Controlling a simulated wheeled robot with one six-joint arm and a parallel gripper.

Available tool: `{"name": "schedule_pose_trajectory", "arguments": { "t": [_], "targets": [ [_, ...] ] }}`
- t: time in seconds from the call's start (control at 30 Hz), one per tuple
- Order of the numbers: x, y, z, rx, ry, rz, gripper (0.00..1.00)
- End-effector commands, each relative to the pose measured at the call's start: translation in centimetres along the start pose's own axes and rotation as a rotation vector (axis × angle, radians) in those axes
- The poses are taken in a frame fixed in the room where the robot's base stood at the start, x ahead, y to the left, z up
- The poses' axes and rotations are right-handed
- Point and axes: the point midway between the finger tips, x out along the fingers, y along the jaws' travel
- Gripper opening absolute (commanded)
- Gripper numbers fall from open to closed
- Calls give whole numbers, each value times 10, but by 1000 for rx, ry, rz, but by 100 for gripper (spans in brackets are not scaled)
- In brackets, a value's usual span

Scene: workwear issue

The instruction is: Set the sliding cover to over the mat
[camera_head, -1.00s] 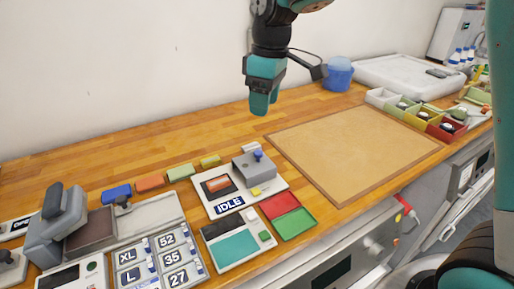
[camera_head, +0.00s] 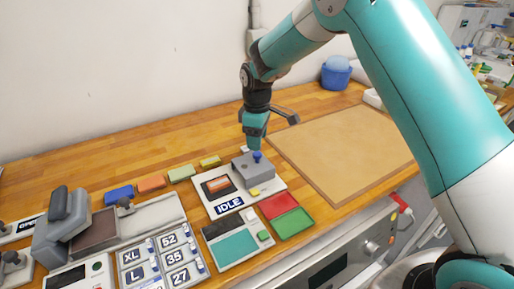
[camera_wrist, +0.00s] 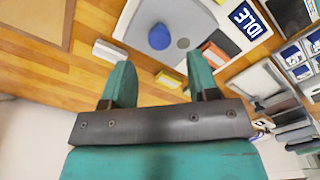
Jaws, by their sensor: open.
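The sliding cover is a grey block (camera_head: 243,172) with a blue knob (camera_head: 257,156) on top, at the right part of a white station marked IDLE. Left of it, a dark mat (camera_head: 207,187) with an orange piece on it lies uncovered. My gripper (camera_head: 254,147) is above and just behind the knob. In the wrist view, the blue knob (camera_wrist: 158,37) and grey cover (camera_wrist: 178,18) lie ahead of my open, empty fingers (camera_wrist: 160,80). The fingers do not appear to be around the knob. The orange piece (camera_wrist: 214,52) is partly hidden by one finger.
Yellow, green, orange and blue blocks (camera_head: 150,183) lie in a row behind the stations. Red and green trays (camera_head: 292,222) are in front right. A tan board (camera_head: 335,150) lies clear at right. A dark-handled grey device (camera_head: 62,228) stands at left.

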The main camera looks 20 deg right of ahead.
Motion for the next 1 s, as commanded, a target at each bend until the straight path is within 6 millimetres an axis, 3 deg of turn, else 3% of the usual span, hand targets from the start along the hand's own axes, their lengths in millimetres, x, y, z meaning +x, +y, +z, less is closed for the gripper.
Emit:
{"name": "schedule_pose_trajectory", "arguments": {
  "t": [0.1,0.3,0.67,0.77,0.9,1.0],
  "targets": [
    [22,0,0,0,-2,-2,54],
    [46,0,0,0,0,0,54],
    [52,0,0,0,1,0,54],
    [52,0,0,0,1,1,36],
    [52,0,0,0,1,0,4],
    [52,0,0,0,1,0,0]
  ]
}}
